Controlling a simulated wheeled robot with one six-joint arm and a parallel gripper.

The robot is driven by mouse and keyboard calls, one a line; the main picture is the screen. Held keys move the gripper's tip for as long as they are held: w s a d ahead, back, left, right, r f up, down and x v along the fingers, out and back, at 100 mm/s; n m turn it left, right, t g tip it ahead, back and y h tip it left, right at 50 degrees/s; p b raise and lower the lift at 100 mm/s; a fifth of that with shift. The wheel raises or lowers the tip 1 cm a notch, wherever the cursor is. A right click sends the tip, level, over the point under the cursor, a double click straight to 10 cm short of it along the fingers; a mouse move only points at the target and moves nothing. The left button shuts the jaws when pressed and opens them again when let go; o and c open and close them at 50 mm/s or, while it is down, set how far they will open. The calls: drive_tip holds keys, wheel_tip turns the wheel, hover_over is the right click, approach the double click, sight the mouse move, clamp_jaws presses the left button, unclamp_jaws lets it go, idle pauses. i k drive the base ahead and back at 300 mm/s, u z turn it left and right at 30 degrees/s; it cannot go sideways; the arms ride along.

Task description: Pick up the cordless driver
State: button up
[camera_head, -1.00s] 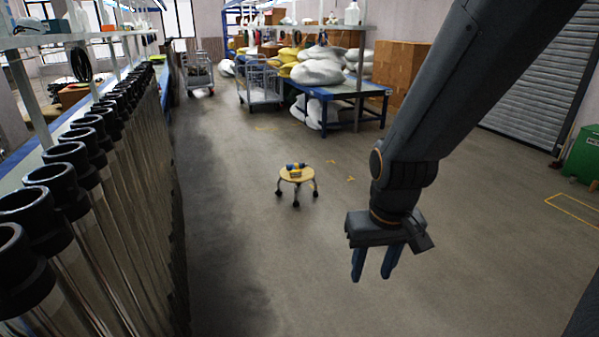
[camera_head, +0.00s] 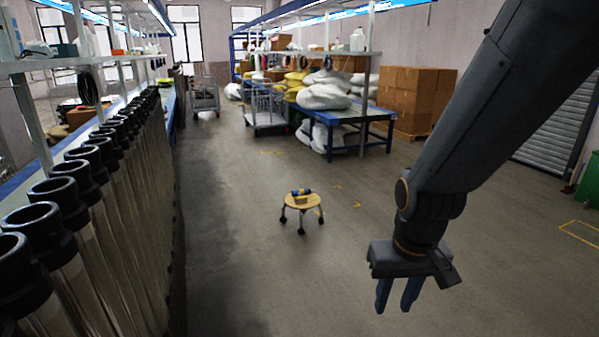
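A small blue and yellow object (camera_head: 301,192), which looks like the cordless driver, lies on a round yellow stool (camera_head: 302,204) with dark feet. The stool stands on the open floor near the middle of the picture. The object is too small to make out its grip or nose. My gripper (camera_head: 396,306) hangs at the lower right with its two blue fingers pointing down. There is a gap between the fingers and nothing shows in it. It is well apart from the stool, nearer to the camera and to the right in the picture.
A row of clear tubes with black collars (camera_head: 75,205) lines the left side. A blue table (camera_head: 352,116) with white sacks and a wire cart (camera_head: 262,110) stand at the back. Stacked cardboard boxes (camera_head: 415,97) are behind at right. The floor around the stool is clear.

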sight(300, 198)
drive_tip(key=z, duration=0.35)
drive_tip(key=i, duration=3.9)
drive_tip(key=u, duration=1.25)
drive_tip(key=i, duration=0.9)
drive_tip(key=u, duration=0.3)
